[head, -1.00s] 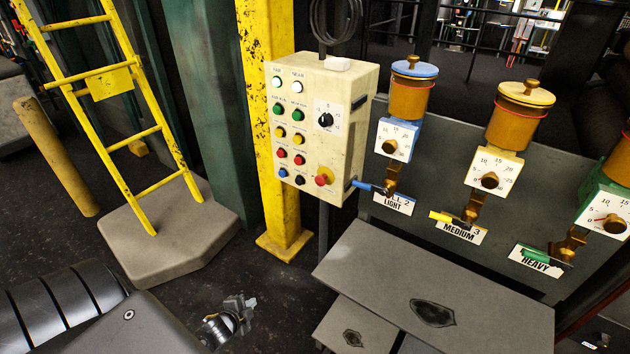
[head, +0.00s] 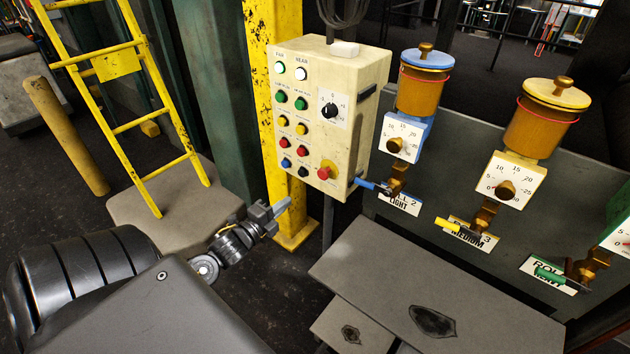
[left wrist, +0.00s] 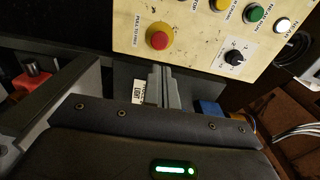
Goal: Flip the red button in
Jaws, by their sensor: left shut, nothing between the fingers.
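The control box (head: 345,130) is cream-coloured and stands on a post. Its large red button (head: 323,173) with a yellow surround is at the lower right of the front face. The red button also shows in the left wrist view (left wrist: 159,40), at upper middle. My left gripper (head: 281,204) is shut and empty, below and to the left of the box in the head view. Its closed fingers (left wrist: 165,85) point towards the box in the left wrist view, below the red button. I see no contact with it. My right gripper is not in view.
Other buttons, including two smaller red ones, and a black knob (head: 330,110) share the face. A yellow column (head: 262,60) stands behind the box. Lever handles and dials (head: 404,138) are to its right. A grey plate (head: 375,270) lies below.

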